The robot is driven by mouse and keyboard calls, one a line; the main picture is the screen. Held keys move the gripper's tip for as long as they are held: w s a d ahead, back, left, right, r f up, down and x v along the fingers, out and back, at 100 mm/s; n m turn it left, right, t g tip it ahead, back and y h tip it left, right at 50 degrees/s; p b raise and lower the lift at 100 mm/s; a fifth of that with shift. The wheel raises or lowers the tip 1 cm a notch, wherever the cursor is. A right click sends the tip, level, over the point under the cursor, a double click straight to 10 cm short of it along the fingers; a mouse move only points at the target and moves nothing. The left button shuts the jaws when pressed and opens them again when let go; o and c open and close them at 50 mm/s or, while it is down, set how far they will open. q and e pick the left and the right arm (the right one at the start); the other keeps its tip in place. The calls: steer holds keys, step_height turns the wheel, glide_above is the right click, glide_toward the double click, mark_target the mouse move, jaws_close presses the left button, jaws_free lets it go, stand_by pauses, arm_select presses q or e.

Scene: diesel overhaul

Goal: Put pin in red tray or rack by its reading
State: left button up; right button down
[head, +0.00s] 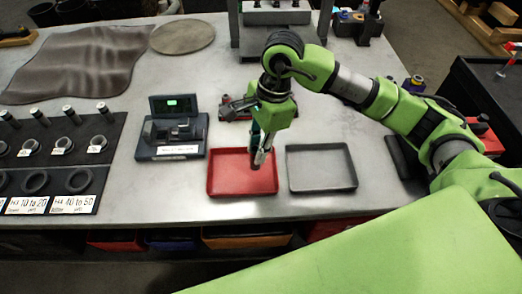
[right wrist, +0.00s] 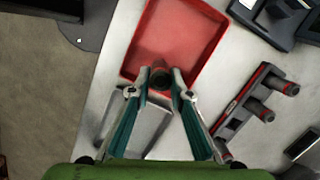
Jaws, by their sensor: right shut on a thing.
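My right gripper (head: 262,157) is over the right part of the red tray (head: 226,190) in the head view. In the right wrist view, the gripper (right wrist: 160,80) is shut on a dark pin (right wrist: 160,78), with the red tray (right wrist: 190,22) behind it. Whether the pin touches the tray floor cannot be told. The gauge (head: 172,135) with a small green-lit display stands left of the tray. The rack (head: 62,150) at the left holds several pins and dark rings, with labels such as "10 to 20" and "40 to 50". My left gripper is not in view.
A grey tray (head: 321,168) sits right of the red tray. A tool holder with red parts (right wrist: 258,100) stands close by in the right wrist view. A dark mat (head: 78,62) and a round disc (head: 182,36) lie at the back left.

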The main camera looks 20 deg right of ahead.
steer(key=f, duration=0.1)
steer(key=f+p, duration=0.1)
steer(key=d+f+p, duration=0.1)
steer(key=f, duration=0.1)
steer(key=shift+w, duration=0.3)
steer(key=shift+f, duration=0.5)
steer(key=c, duration=1.8)
jaws_free()
steer(key=shift+r, duration=0.1)
steer(key=shift+c, duration=0.2)
